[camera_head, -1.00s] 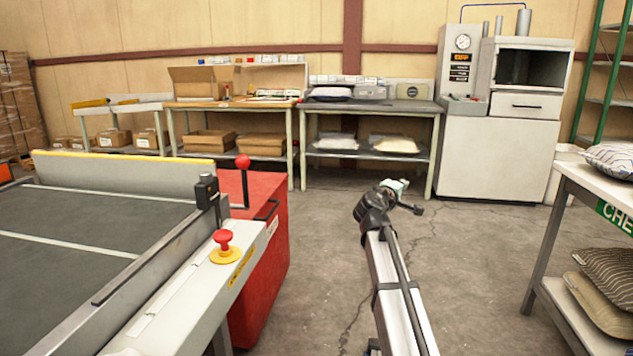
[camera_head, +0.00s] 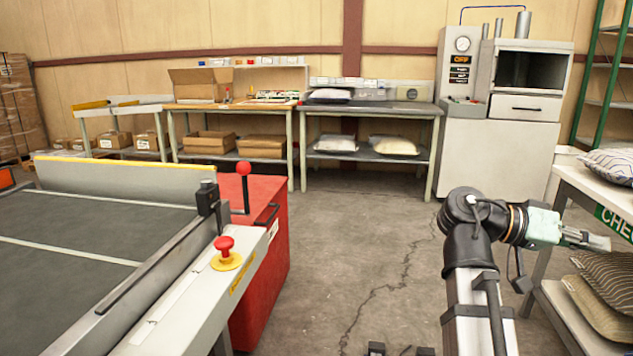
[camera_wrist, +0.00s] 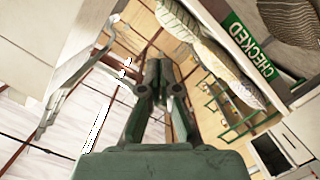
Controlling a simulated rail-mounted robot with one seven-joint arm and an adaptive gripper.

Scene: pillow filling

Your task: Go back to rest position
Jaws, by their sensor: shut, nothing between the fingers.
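My gripper (camera_head: 598,241) is at the right side of the head view, on the end of my raised arm. It points right, toward the white table with the green CHECKED sign. Its fingers are together and hold nothing. In the wrist view my gripper (camera_wrist: 158,66) reaches up the middle of the picture with its fingers closed. The head view does not show clearly how far the fingertips are from the table.
The white table (camera_head: 573,178) at right carries a striped pillow (camera_head: 608,164), with more pillows (camera_head: 606,292) on its lower shelf. A conveyor (camera_head: 70,240) and red box (camera_head: 262,270) stand at left.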

